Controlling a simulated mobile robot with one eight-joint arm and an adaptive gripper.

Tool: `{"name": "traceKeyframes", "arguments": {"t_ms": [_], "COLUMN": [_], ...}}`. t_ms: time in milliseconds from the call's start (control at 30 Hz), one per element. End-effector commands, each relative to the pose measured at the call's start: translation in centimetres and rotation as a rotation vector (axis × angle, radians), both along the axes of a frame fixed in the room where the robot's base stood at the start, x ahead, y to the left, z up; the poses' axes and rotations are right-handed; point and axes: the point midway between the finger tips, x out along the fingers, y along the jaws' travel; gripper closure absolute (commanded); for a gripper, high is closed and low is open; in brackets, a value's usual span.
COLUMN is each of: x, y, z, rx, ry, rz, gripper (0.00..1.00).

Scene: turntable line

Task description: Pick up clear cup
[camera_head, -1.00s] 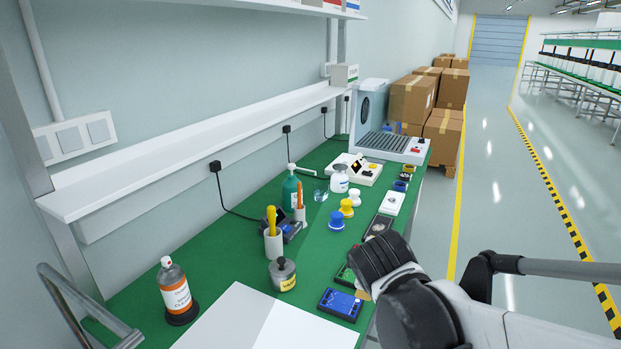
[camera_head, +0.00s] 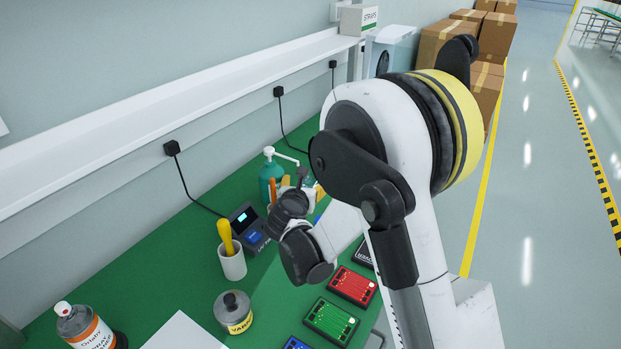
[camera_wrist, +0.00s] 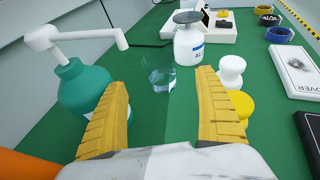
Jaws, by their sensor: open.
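The clear cup (camera_wrist: 160,75) is a small see-through cup standing upright on the green bench top. In the wrist view it is ahead of my gripper (camera_wrist: 165,112), roughly centred between the two yellow ribbed fingers. The fingers are wide apart with nothing between their tips, and the cup is a short way beyond them. In the head view my arm covers most of that area, and the cup cannot be made out clearly there.
A teal pump bottle (camera_wrist: 85,85) stands close to the left finger. A white bottle (camera_wrist: 188,42) is just behind the cup. White (camera_wrist: 231,70) and yellow (camera_wrist: 243,103) knobbed pieces are close to the right finger. Green bench top (camera_wrist: 150,115) is clear before the cup.

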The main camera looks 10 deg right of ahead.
Motion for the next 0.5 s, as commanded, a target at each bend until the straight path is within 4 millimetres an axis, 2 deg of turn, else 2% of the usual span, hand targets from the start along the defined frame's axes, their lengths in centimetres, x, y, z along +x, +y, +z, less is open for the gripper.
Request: {"name": "traceKeyframes", "arguments": {"t_ms": [100,367,500], "x": [1.9,4.0,6.0], "y": [-0.8,-1.7,-2.6], "z": [-1.1,-1.8,-2.7], "rx": [0.004,0.004,0.004], "ry": [0.0,0.0,0.0], "rz": [-0.002,-0.002,-0.004], "gripper": [0.18,0.18,0.18]}}
